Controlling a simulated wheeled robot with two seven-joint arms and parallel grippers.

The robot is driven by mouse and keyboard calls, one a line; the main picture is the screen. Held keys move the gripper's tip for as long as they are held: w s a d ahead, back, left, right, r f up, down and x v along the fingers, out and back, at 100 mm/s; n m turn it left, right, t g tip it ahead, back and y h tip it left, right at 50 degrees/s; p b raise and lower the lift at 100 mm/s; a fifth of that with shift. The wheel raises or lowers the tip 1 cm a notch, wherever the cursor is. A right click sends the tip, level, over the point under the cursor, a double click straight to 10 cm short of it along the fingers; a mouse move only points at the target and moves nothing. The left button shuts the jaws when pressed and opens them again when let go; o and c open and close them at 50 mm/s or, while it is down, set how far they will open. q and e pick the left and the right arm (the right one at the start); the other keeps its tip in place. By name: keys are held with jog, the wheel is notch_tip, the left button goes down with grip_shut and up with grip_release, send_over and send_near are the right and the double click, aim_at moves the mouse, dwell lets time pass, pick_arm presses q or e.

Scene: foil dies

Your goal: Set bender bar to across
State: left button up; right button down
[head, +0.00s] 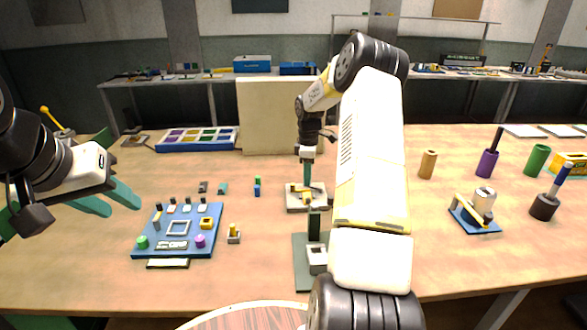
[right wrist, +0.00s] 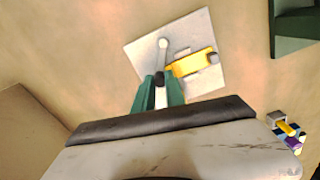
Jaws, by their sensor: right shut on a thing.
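The bender (head: 292,205) is a pale square plate with a yellow block, near the middle of the table in the head view. In the right wrist view its plate (right wrist: 208,30) lies tilted, with the yellow block (right wrist: 192,64) on it. A pale bar (right wrist: 163,58) runs from a round end on the plate down towards my right gripper. My right gripper (right wrist: 159,88) is shut on the bar's dark and white end piece; it also shows above the bender in the head view (head: 307,180). My left gripper (head: 125,208) is open and empty, above the table at left.
A green-grey plate with a post (head: 304,270) stands nearer than the bender. A beige panel (head: 280,115) stands behind it. A blue-based device (head: 480,226) and several cylinders stand to the right.

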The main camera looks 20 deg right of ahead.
jog(key=n, duration=0.2)
jog(key=s+n, duration=0.1)
jog(key=n, duration=0.1)
jog(key=s+a+n, duration=0.1)
jog(key=n, duration=0.1)
jog(key=shift+s+a, duration=0.1)
dwell(0.5)
jog(key=c, duration=1.4)
grip_release()
jog(key=shift+r, duration=3.95)
